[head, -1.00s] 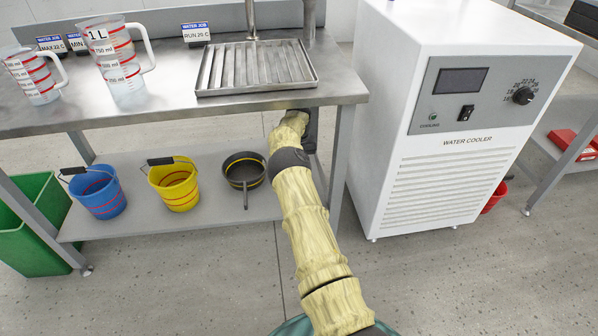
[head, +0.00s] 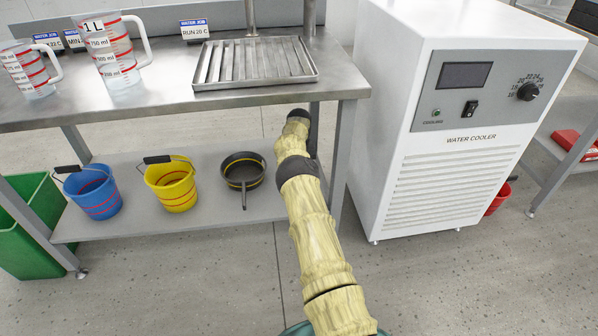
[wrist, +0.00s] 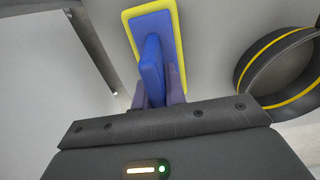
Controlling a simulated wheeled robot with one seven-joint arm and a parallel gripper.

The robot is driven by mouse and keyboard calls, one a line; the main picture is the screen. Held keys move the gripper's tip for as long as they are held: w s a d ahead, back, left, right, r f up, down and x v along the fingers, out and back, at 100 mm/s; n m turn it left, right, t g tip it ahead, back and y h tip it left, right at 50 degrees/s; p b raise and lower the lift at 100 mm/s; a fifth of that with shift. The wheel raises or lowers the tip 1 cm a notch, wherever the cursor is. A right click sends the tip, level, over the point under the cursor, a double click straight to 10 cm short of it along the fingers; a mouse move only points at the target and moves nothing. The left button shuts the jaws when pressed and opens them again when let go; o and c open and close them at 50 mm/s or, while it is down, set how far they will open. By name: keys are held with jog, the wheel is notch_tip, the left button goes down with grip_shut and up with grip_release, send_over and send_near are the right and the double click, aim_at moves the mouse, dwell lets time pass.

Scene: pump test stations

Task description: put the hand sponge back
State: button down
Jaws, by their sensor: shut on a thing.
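The hand sponge (wrist: 172,27) is a blue block with a yellow border and a raised blue handle, seen at the top centre of the wrist view. My gripper (wrist: 159,92) is shut on its blue handle. The sponge's flat side faces away from the wrist camera, towards a grey surface; whether it touches that surface cannot be told. In the head view the sponge and gripper fingers are hidden behind my arm and the bench edge, near the bench's right leg.
A black pan (head: 243,183) with a yellow line stands on the lower shelf (head: 130,222), beside a yellow bucket (head: 172,187) and a blue bucket (head: 92,195). It also shows right of the sponge in the wrist view (wrist: 262,75). A white water cooler (head: 445,160) stands right of the bench.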

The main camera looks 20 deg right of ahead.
jog(key=c, duration=1.9)
grip_release()
jog(key=shift+f, duration=0.15)
jog(key=o, duration=0.4)
jog(key=shift+o, duration=0.2)
notch_tip(320, 180, up, 8)
jog(key=p, duration=0.4)
jog(key=shift+f, duration=0.1)
